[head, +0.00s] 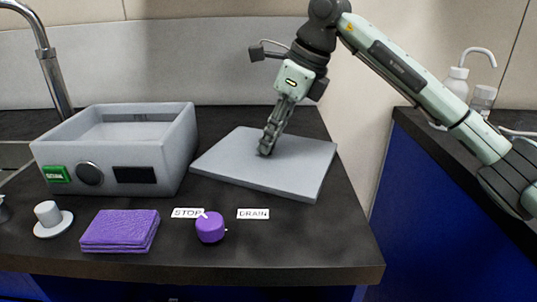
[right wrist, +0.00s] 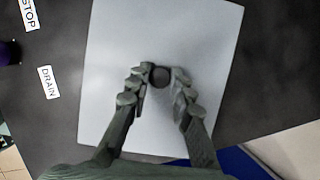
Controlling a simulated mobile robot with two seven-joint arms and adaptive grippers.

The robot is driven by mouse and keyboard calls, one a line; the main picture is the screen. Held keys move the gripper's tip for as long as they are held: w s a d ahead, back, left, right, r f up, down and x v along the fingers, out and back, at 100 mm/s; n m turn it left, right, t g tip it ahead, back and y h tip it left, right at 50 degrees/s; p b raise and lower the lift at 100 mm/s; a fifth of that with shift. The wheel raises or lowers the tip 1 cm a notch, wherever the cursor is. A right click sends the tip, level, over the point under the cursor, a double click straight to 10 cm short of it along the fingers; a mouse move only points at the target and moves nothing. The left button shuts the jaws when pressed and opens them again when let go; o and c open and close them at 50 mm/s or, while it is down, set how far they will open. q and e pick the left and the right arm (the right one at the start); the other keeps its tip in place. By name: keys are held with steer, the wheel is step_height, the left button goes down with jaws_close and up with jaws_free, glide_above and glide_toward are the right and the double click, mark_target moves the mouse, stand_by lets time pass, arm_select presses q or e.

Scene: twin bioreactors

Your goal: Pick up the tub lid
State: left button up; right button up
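The tub lid (head: 300,172) is a flat grey slab that lies on the dark counter to the right of the grey tub. In the right wrist view the lid (right wrist: 112,40) shows a small dark round knob (right wrist: 160,76) near its middle. My right gripper (head: 266,149) points down at the knob, with its fingers low over the lid. In the right wrist view my right gripper's fingertips (right wrist: 162,72) stand on both sides of the knob, very close to it. Whether both press on it I cannot tell. My left gripper is not in view.
The open grey tub (head: 122,154) has a green label and a dark dial on its front. A purple folded cloth (head: 120,231), a purple knob (head: 210,228) with STOP and DRAIN labels, and a white stopper-like piece (head: 50,218) lie in front. Bottles (head: 457,83) stand on the right counter.

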jaws_close()
steer(key=shift+r, duration=0.1)
